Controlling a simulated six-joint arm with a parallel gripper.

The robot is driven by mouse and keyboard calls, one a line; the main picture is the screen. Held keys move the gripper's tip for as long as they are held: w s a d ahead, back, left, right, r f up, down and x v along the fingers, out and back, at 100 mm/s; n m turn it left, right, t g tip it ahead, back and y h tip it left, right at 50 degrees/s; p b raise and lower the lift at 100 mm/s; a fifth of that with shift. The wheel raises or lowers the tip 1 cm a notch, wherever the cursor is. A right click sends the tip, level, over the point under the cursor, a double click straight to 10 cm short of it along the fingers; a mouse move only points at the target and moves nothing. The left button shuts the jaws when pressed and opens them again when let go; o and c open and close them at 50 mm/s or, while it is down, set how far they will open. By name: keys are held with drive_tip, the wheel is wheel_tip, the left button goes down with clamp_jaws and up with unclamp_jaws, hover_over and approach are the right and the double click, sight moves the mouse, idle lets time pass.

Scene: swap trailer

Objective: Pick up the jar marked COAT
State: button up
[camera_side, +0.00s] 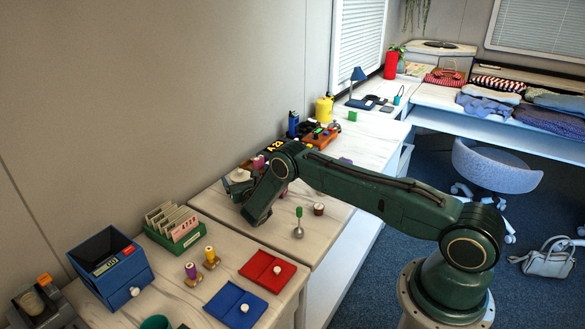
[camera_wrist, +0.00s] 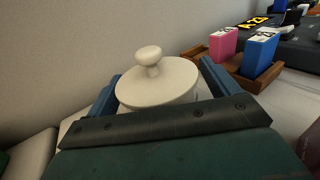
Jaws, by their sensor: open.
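A cream jar with a round knobbed lid (camera_wrist: 158,82) stands in the middle of the wrist view. Its body is mostly hidden behind my gripper, and no marking on it shows. My gripper (camera_wrist: 157,95) is open, with one blue finger to the left of the jar and one to the right. Whether the fingers touch the jar cannot be told. In the side view the jar's pale lid (camera_side: 240,175) shows near the wall, with my gripper (camera_side: 237,186) right at it.
A wooden tray (camera_wrist: 215,75) with a pink block (camera_wrist: 223,45) and a blue block (camera_wrist: 260,52) stands behind right of the jar. In the side view, a small brown-sided jar (camera_side: 319,209) and a green-handled tool (camera_side: 298,224) stand in front. The wall is close behind.

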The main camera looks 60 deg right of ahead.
drive_tip(key=shift+w+d, duration=0.1)
idle(0.5)
drive_tip(key=c, duration=1.2)
drive_tip(key=shift+r, duration=0.2)
wheel_tip(320, 180, up, 20)
drive_tip(key=shift+f, duration=0.15)
idle(0.4)
